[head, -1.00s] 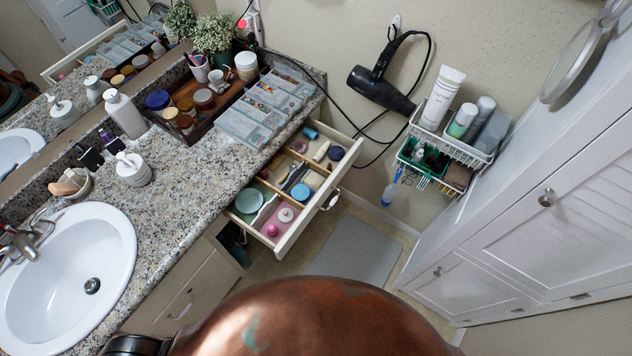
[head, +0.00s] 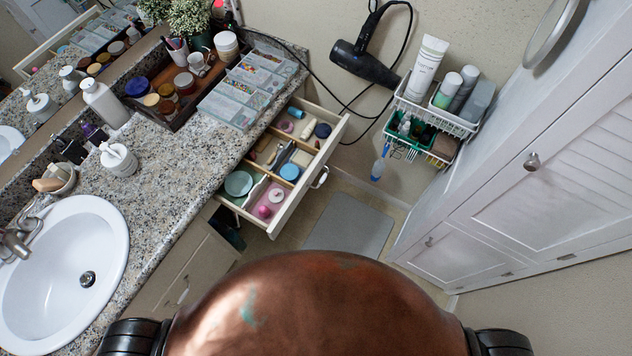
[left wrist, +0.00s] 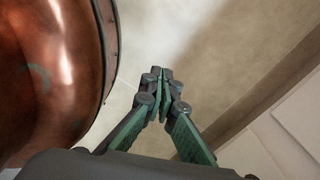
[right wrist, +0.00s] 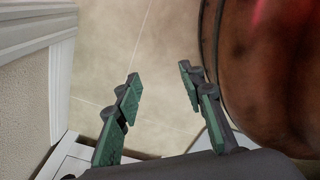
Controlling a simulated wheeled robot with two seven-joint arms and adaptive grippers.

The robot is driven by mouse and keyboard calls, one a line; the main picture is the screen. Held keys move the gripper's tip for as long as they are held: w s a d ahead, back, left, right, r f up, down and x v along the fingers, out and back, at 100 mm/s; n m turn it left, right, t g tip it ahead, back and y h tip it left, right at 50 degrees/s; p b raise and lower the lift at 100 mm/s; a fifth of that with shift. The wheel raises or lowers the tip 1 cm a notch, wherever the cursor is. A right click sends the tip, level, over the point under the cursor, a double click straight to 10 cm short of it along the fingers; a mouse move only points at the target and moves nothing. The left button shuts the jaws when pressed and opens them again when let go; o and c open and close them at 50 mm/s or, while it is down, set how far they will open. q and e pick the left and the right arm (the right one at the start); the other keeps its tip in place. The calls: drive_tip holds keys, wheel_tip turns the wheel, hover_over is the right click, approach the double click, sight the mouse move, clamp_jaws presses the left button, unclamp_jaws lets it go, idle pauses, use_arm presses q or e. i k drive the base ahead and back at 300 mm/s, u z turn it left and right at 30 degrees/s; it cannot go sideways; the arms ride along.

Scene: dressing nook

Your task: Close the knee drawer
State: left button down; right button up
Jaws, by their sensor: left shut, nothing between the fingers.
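The knee drawer (head: 331,148) stands pulled out from under the granite counter in the head view. It holds several small items in wooden compartments, among them a teal dish (head: 238,184), a blue round lid (head: 290,172) and a pink bottle (head: 264,212). Its metal handle (head: 320,178) is on the front face. My left gripper (left wrist: 164,76) is shut and empty over the floor in the left wrist view. My right gripper (right wrist: 158,77) is open and empty over the floor in the right wrist view. Neither gripper shows in the head view, and both are away from the drawer.
The granite counter (head: 165,190) carries a sink (head: 60,255), a brown tray and clear organizer boxes (head: 262,75). A hair dryer (head: 365,62) and a wire rack (head: 440,122) hang on the wall. A white cabinet (head: 560,170) stands at right. A grey mat (head: 350,225) lies on the floor.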

sight(279, 213)
drive_tip(key=z, duration=1.1)
drive_tip(key=k, duration=0.8)
drive_tip(key=u, duration=0.7)
drive_tip(key=i, duration=0.5)
drive_tip(key=u, duration=0.05)
